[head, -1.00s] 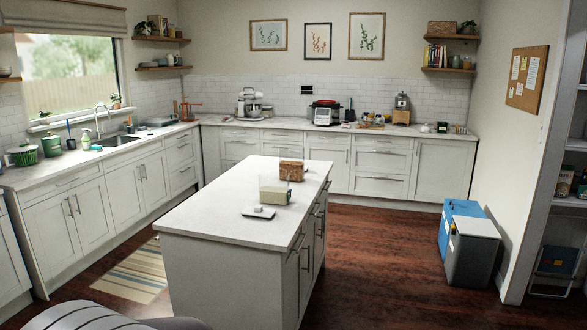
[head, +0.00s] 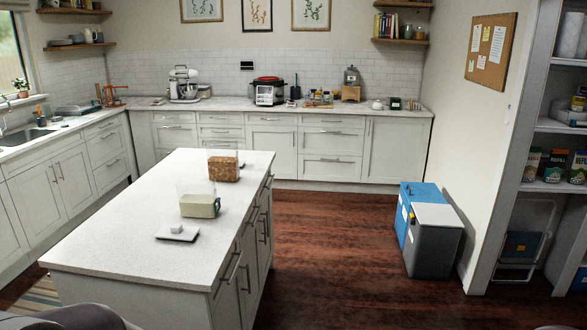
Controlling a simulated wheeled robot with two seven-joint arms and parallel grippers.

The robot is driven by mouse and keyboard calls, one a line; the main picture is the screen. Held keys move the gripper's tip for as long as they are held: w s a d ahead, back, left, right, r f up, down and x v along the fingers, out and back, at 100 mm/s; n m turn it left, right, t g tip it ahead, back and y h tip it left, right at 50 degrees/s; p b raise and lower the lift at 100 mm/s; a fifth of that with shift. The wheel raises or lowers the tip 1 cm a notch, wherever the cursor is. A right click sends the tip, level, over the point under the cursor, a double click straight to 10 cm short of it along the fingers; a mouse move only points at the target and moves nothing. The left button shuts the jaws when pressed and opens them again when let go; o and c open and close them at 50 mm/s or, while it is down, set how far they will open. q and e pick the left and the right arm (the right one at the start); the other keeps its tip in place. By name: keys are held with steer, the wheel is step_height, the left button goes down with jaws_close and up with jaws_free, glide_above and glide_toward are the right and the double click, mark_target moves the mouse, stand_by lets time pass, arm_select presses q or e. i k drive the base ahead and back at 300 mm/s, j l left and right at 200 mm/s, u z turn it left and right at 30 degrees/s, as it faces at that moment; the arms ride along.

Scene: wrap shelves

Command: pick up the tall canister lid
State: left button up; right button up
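A flat white square lid with a raised knob (head: 177,232) lies on the white island top (head: 110,235), near its right edge. Just behind it stands a clear canister with pale contents (head: 200,207). Farther back is a second clear canister with brown contents (head: 223,171). I cannot tell from here which canister the lid belongs to. Neither gripper shows; only rounded grey parts of my own body show at the bottom edge.
Blue and grey bins (head: 432,240) stand on the dark wood floor (head: 335,255) right of the island. A pantry shelf unit (head: 545,187) stands at the far right. The back counter (head: 340,107) holds appliances and jars. The floor between island and bins is clear.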

mark_target(222, 153)
steer(key=i, duration=3.15)
steer(key=i+l+u, duration=0.1)
steer(key=i+u, duration=0.2)
steer(key=i, duration=0.25)
steer(key=i+l+u, duration=0.25)
steer(key=i, duration=0.3)
steer(key=i+l+u, duration=0.3)
steer(key=i, duration=0.2)
